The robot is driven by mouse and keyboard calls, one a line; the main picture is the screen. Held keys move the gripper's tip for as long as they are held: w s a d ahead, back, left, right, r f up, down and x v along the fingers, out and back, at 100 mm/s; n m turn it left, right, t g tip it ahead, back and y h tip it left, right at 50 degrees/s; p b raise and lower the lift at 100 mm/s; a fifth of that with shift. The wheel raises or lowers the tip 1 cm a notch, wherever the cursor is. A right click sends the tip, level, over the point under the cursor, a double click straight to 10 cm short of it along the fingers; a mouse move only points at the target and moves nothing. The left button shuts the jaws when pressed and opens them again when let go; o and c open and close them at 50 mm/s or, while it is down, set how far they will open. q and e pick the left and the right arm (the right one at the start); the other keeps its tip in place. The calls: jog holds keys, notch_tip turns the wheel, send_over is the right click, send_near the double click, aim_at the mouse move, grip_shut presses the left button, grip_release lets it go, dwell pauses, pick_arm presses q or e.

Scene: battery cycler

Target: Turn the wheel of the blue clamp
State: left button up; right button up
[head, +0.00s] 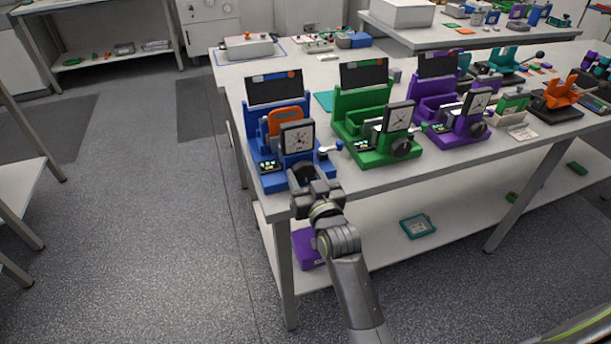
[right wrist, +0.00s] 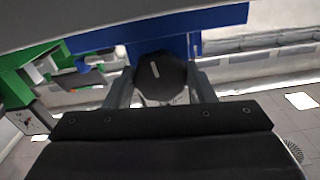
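The blue clamp (head: 262,128) stands at the near left corner of the table, with a dial gauge (head: 298,137) and an orange part on it. Its dark wheel (head: 302,174) faces the front, partly hidden by my right gripper (head: 318,188). In the right wrist view the black, many-sided wheel (right wrist: 160,78) with a short pale mark sits between the two fingers of my right gripper (right wrist: 160,88). One finger lies on each side, very close to the wheel's rim; I cannot tell whether they press on it. My left gripper is not in view.
A green clamp (head: 362,122) and a purple clamp (head: 436,105) stand to the right of the blue one. A purple box (head: 307,248) and a teal tray (head: 417,227) lie on the lower shelf.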

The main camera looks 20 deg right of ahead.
jog(key=c, duration=0.4)
jog(key=shift+r+m+p, duration=0.2)
jog(key=shift+m+p, duration=0.9)
jog(key=shift+p, duration=0.05)
jog(key=shift+c, duration=0.2)
jog(key=shift+f+m+p, duration=0.15)
jog(key=shift+m+p, duration=0.45)
jog(key=shift+m, duration=0.5)
jog(key=o, duration=1)
jog(key=shift+c, duration=0.2)
jog(key=shift+s+f, duration=0.1)
